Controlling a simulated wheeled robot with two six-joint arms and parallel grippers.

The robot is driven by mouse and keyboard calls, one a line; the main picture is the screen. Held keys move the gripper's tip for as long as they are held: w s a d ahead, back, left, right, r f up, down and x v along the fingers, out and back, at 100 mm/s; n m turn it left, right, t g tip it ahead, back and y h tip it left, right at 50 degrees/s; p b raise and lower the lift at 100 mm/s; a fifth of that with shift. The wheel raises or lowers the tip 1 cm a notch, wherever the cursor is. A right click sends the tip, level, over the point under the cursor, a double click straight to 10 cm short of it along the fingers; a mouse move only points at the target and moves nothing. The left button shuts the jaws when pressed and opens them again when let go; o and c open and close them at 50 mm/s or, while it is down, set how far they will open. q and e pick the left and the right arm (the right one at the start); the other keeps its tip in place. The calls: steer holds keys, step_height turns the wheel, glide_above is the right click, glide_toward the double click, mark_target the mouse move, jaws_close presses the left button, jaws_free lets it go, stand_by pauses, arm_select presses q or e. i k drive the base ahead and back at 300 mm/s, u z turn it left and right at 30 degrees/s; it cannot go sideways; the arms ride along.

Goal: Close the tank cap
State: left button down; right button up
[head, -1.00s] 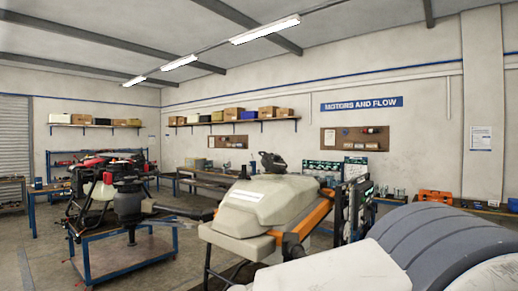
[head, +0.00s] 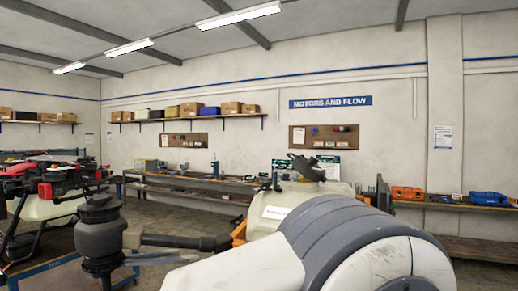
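The beige tank (head: 265,208) of the spray drone stands just beyond my arm in the middle of the head view. My white and grey arm link hides much of it. The black tank cap (head: 305,167) sits at the top of the tank and looks tilted up, as if open. The tank's filler opening is hidden or too small to make out. Neither of my grippers is in view.
A dark motor unit (head: 100,232) on a drone arm stands at the front left. Another drone with red parts (head: 50,180) is behind it. A long workbench (head: 190,183) runs along the back wall, and an orange case (head: 407,193) lies on the right bench.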

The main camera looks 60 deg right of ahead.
mark_target(305, 165)
steer(key=i, duration=1.6)
steer(key=z, duration=1.95)
steer(key=i, duration=0.35)
steer(key=z, duration=0.05)
